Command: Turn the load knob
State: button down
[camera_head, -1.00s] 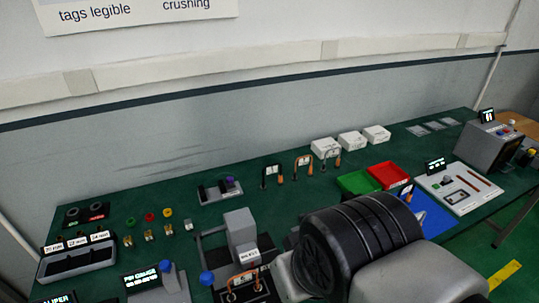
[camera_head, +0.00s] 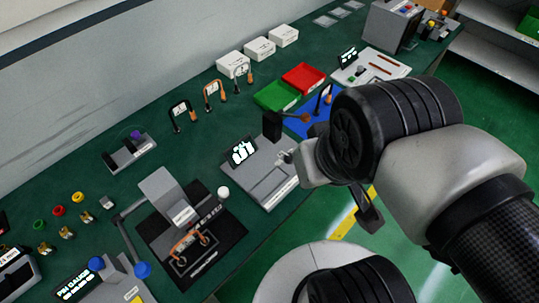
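No label reading "load" is legible, so I cannot tell which control is the load knob. A grey box (camera_head: 391,25) stands at the far top right of the bench, with small coloured controls on its upper face. A grey station (camera_head: 262,182) with a lit display (camera_head: 241,151) lies in the middle, left of my arm. A dark finger-like part of my gripper (camera_head: 369,212) hangs below my wrist, over the bench's front edge.
A green tray (camera_head: 277,96) and a red tray (camera_head: 303,77) sit behind my wrist, near a blue mat (camera_head: 299,127). A black fixture (camera_head: 190,245) with a lever stands left. White boxes (camera_head: 232,63) line the back. Green floor (camera_head: 480,90) is open at right.

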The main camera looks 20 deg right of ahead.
aim_at(288, 159)
jog(key=z, duration=0.3)
jog(key=k+u, duration=0.2)
jog(key=u, duration=0.25)
jog(key=k+j+u, duration=0.1)
jog(key=u, duration=0.3)
jog(key=k+j+u, duration=0.15)
jog(key=u, duration=0.3)
jog(key=z, duration=0.35)
jog(key=l+z, duration=0.15)
jog(key=z, duration=0.5)
jog(key=i+l, duration=0.05)
